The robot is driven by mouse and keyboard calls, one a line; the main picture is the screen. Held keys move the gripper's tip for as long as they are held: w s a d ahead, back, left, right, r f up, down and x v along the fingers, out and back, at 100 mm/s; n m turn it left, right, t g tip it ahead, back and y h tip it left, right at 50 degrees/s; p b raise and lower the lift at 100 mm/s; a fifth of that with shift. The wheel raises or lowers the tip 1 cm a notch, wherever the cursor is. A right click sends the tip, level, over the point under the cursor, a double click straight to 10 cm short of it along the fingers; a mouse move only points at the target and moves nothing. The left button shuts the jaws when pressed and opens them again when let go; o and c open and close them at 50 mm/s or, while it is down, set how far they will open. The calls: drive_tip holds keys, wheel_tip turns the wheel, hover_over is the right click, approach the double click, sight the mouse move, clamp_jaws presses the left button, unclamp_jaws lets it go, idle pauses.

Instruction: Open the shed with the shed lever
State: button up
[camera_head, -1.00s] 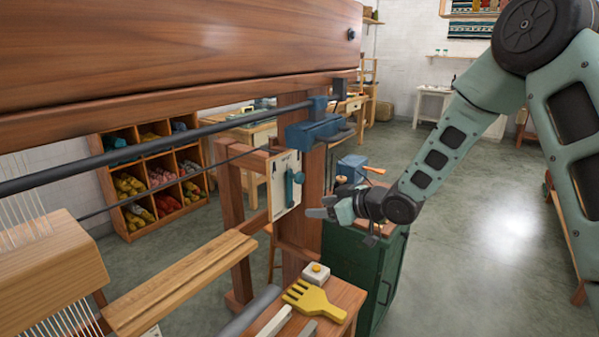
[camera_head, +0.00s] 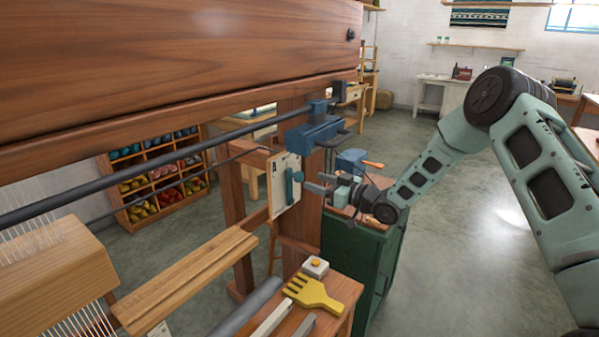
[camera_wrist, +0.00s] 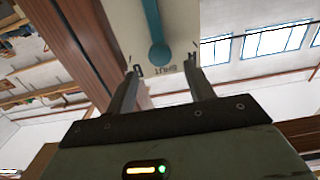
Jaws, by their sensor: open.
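The shed lever (camera_head: 289,186) is a teal bar with a round knob, on a pale plate (camera_head: 281,200) fixed to the loom's wooden post. In the wrist view the lever (camera_wrist: 153,22) hangs down from the top edge, its rounded end above the gap between my fingers. The plate (camera_wrist: 120,22) shows upside-down lettering there. My gripper (camera_head: 314,183) is just right of the lever in the head view, fingers pointing at it. It also shows in the wrist view (camera_wrist: 163,76), open, with nothing between the fingers. I cannot tell whether a finger touches the plate.
A blue block-like fitting (camera_head: 312,132) on the loom sits above the plate. A green cabinet (camera_head: 352,245) stands below my gripper. A yellow comb (camera_head: 312,293) and a white box with an orange button (camera_head: 315,267) lie on the bench in front. Open floor lies to the right.

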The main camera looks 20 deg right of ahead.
sight(301, 177)
drive_tip(key=p+x, duration=0.1)
drive_tip(key=x, duration=0.6)
drive_tip(key=shift+a+p, duration=0.1)
drive_tip(key=shift+p, duration=0.3)
clamp_jaws()
